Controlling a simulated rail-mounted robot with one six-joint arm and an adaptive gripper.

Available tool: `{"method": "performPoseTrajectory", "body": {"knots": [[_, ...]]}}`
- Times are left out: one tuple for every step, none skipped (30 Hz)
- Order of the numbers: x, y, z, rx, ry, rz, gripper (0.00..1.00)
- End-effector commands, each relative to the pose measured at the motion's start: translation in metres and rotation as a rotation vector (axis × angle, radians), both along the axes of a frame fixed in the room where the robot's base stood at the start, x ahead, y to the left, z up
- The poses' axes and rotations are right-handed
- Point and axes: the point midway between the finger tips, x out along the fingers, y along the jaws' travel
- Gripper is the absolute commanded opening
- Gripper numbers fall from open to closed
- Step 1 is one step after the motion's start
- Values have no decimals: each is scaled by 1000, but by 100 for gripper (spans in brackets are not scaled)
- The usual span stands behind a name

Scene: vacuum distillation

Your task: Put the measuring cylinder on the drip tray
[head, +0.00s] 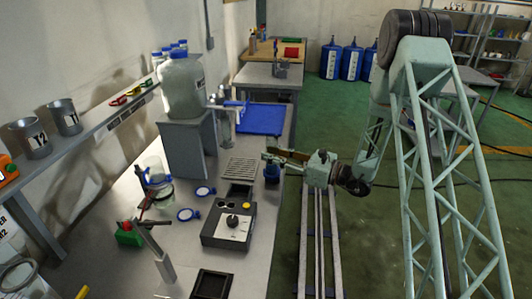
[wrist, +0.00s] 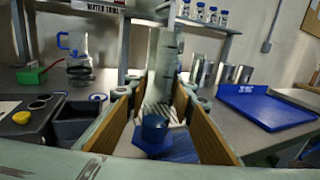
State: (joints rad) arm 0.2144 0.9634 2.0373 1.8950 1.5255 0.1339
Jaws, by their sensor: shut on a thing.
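My gripper (head: 270,156) is above the bench's right edge in the head view. In the wrist view, its two tan-padded fingers (wrist: 156,96) are shut on the measuring cylinder. The measuring cylinder has a blue foot (wrist: 153,143), which hangs low between the fingers, and its clear, graduated tube (wrist: 166,58) appears to rise beyond them. In the head view, only a dark blue part of the cylinder (head: 272,173) shows under the gripper. The drip tray (head: 241,168), a grey slatted plate, lies on the bench left of the gripper. Its slats also show behind the cylinder (wrist: 152,112).
A black control box (head: 229,221) stands in front of the drip tray. A large bottle on a grey stand (head: 187,137) is behind-left. A blue tray (head: 261,119) lies farther back. Glassware (head: 155,183) and blue-rimmed pieces (head: 188,214) stand to the left.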

Motion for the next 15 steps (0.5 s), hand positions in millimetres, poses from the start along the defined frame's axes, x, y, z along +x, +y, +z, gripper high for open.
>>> {"method": "performPoseTrajectory", "body": {"knots": [[-2,-4,1,0,0,-1,8],[-3,-6,1,0,0,-1,8],[-4,-8,1,0,0,-1,8],[-5,-10,0,0,0,-1,8],[-6,-11,0,0,0,-1,8],[-7,-13,0,-1,-1,-1,8],[-8,-14,0,-1,-1,-1,8],[-8,-15,0,-1,-1,-1,8],[-9,-17,0,-1,-1,-1,8],[-10,-18,0,-1,-1,-1,8],[-11,-19,0,-1,-1,-1,8],[-12,-21,0,-1,-1,-1,8],[-13,-22,0,-1,-1,-1,8],[-13,-23,0,-1,-1,-1,8],[-14,-24,0,-1,-1,0,8]]}}
